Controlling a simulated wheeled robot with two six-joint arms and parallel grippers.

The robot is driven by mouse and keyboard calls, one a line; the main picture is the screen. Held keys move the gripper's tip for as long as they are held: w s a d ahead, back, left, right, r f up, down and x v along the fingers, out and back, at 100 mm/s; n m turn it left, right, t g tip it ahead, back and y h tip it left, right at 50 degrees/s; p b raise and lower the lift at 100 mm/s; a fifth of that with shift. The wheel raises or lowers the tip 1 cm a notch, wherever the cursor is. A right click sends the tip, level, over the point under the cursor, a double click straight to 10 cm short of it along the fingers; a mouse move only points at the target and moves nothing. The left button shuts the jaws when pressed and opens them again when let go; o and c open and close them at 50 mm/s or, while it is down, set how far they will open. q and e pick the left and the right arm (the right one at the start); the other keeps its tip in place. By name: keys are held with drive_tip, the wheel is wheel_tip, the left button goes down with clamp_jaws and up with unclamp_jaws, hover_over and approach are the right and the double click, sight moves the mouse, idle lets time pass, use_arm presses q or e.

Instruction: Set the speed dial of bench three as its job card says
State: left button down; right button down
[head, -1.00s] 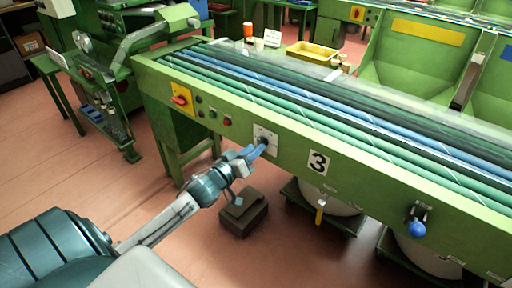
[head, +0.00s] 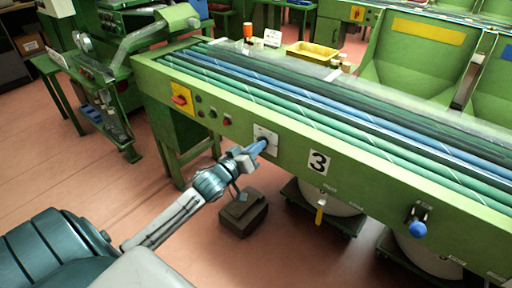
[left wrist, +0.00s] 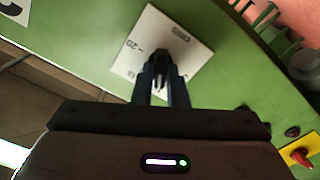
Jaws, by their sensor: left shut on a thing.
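Bench three is the green bench (head: 385,198) with the number 3 plate (head: 319,162) on its front. The white dial plate (head: 268,133) sits on that front, left of the number. The job card (head: 272,38) may be the small white card standing on the bench top. My right gripper is not in view.
A red switch on a yellow plate (head: 181,98) and several small buttons are left of the dial. A blue-knobbed lever (head: 418,228) is at the right. A dark block (head: 243,212) stands on the floor below. A yellow tray (head: 312,52) is on the bench.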

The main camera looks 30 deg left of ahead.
use_arm(q)
drive_tip(key=shift+d+m+p, duration=0.1)
drive_tip(key=shift+m+p, duration=1.6)
drive_tip(key=shift+m, duration=4.1)
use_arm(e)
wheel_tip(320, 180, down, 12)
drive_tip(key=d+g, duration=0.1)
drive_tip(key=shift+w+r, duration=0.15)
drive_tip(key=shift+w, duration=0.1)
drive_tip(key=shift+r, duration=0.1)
use_arm(q)
drive_tip(key=c, duration=1.4)
unclamp_jaws()
drive_tip(key=shift+c, duration=0.2)
drive_tip(key=shift+s, duration=0.15)
